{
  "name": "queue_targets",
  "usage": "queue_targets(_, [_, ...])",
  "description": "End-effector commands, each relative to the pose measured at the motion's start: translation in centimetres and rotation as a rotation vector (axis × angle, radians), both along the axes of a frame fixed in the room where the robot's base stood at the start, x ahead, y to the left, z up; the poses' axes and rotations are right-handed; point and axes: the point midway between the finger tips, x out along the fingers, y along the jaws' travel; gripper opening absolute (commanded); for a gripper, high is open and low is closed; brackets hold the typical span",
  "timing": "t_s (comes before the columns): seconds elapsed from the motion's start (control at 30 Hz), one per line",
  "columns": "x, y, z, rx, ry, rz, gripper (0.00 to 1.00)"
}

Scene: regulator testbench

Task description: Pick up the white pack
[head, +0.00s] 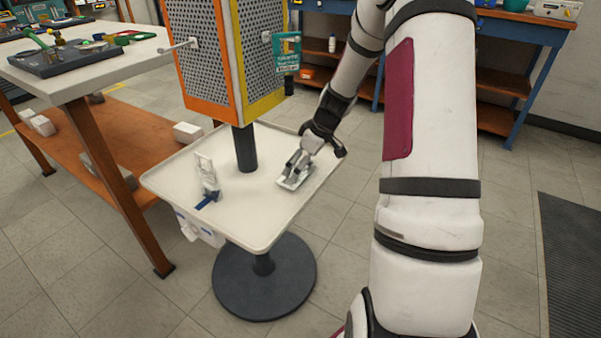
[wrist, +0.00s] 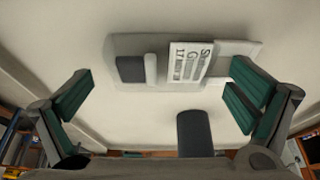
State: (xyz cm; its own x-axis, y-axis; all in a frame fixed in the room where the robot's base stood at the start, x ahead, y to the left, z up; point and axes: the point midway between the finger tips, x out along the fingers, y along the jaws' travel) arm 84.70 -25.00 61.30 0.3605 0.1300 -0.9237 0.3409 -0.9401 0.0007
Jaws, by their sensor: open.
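A pale pack (head: 296,177) lies on the right part of the white tray table (head: 165,180), just below my gripper (head: 321,143). In the wrist view the pack (wrist: 130,46) has a white label (wrist: 190,62) with dark print, a dark patch and a raised light ridge. My gripper also shows in the wrist view (wrist: 160,98), its green-padded fingers spread wide on either side. It is open and empty. Part of the pack is hidden by my gripper in the head view, so contact cannot be told there.
A white upright item (head: 207,175) with a blue strip stands on the tray's left part. A dark post (head: 245,150) rises from the tray and carries a perforated orange-and-yellow panel (head: 205,55). A workbench (head: 95,65) stands at left. The tray's front is clear.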

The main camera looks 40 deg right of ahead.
Motion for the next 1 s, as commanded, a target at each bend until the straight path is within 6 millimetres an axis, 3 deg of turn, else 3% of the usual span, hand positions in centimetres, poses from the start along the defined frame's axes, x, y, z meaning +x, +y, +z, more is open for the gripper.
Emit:
queue_targets(0.07, [0.0,0.0,0.1,0.000,0.000,0.000,1.00])
queue_targets(0.2, [0.0,0.0,0.1,0.000,0.000,0.000,0.68])
queue_targets(0.3, [0.0,0.0,0.1,0.000,0.000,0.000,0.51])
queue_targets(0.73, [-0.2,0.1,0.2,0.003,0.005,0.003,0.51])
queue_targets(1.0, [-0.1,0.0,3.2,0.000,0.001,0.001,0.51])
